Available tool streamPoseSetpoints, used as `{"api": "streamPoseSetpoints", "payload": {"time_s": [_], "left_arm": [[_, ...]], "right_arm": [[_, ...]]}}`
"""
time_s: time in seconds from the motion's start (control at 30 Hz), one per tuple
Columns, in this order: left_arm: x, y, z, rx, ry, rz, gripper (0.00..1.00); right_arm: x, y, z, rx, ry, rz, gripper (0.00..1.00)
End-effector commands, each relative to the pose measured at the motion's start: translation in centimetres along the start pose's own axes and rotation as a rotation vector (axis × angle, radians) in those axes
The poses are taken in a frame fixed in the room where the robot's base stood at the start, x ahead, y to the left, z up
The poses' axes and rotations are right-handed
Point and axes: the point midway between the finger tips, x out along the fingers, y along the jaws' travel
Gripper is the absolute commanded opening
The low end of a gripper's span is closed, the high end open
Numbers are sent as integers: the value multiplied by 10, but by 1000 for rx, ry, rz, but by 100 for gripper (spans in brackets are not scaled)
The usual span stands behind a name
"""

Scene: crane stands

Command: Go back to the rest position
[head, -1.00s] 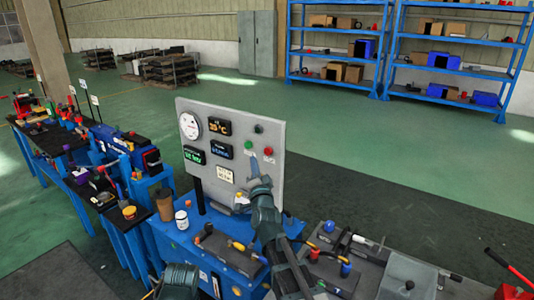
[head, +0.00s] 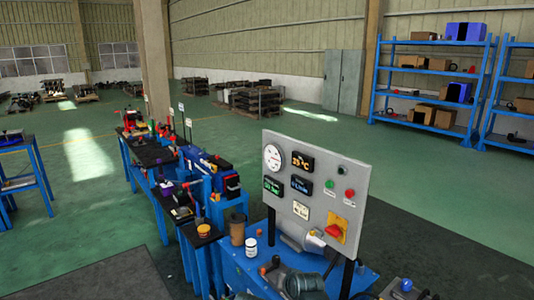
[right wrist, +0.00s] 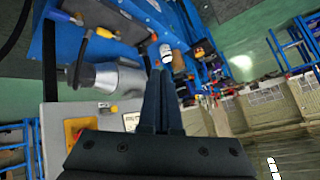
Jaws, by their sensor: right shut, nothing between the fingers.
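My right gripper (right wrist: 162,72) shows in the right wrist view, its dark fingers together with nothing between them. Its tips appear near a white jar (right wrist: 165,50), but I cannot tell the distance. The grey control panel (head: 290,210) stands upright on the blue bench (head: 232,268). It has a gauge, displays, buttons and a red handle on a yellow plate (head: 337,231). My left gripper is out of view.
A grey metal cylinder (right wrist: 112,77) lies close to the left of my right fingers in the wrist view. The white jar (head: 251,246) and a brown cup (head: 237,230) stand left of the panel. Open green floor (head: 440,205) lies behind, towards blue shelves (head: 432,70).

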Motion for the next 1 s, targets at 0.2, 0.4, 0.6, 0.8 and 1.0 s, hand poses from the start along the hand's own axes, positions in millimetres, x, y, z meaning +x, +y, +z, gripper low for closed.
{"api": "streamPoseSetpoints", "payload": {"time_s": [0.2, 0.4, 0.6, 0.8, 1.0], "left_arm": [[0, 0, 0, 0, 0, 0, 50], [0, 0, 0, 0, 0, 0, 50], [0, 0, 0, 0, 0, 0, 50], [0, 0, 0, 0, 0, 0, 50], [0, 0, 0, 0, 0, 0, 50]], "right_arm": [[-43, 12, 125, -297, -453, 144, 0], [-88, 30, 182, -457, -728, 233, 0], [-108, 38, 199, -509, -831, 266, 0], [-109, 38, 200, -510, -837, 267, 0], [-109, 38, 200, -509, -835, 267, 0]]}}
